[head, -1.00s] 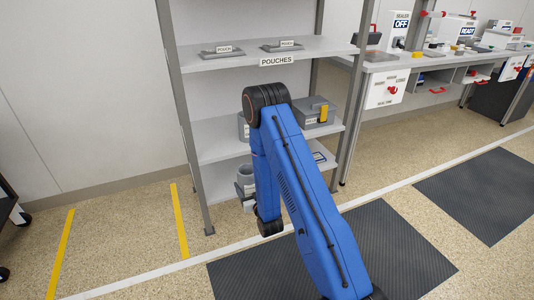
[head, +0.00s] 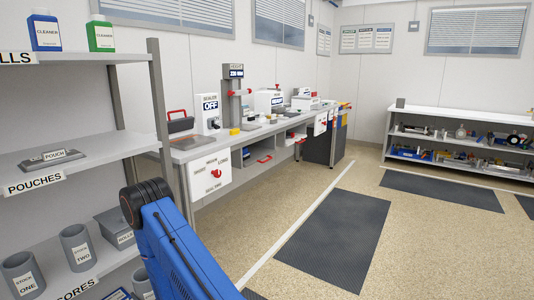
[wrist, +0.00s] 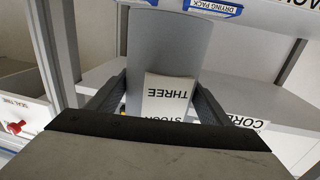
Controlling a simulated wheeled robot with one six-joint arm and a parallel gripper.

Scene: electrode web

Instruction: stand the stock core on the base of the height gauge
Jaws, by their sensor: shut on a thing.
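The stock core labelled STOCK THREE (wrist: 165,45) is a grey cylinder, seen in the wrist view with its label upside down. My gripper (wrist: 155,97) is shut on it, one dark finger on each side. In the head view my gripper is hidden below my blue arm. The height gauge (head: 228,100) stands on the bench in the head view, a grey column with a display on top reading in MM. Its base (head: 248,126) is low on the bench top and small in the picture.
Cores STOCK ONE (head: 22,275) and STOCK TWO (head: 77,247) stand on the lower shelf at the left. The rack post (head: 162,120) is close to my arm. A sealer (head: 210,115) stands left of the gauge. Open floor with dark mats (head: 335,240) lies before the bench.

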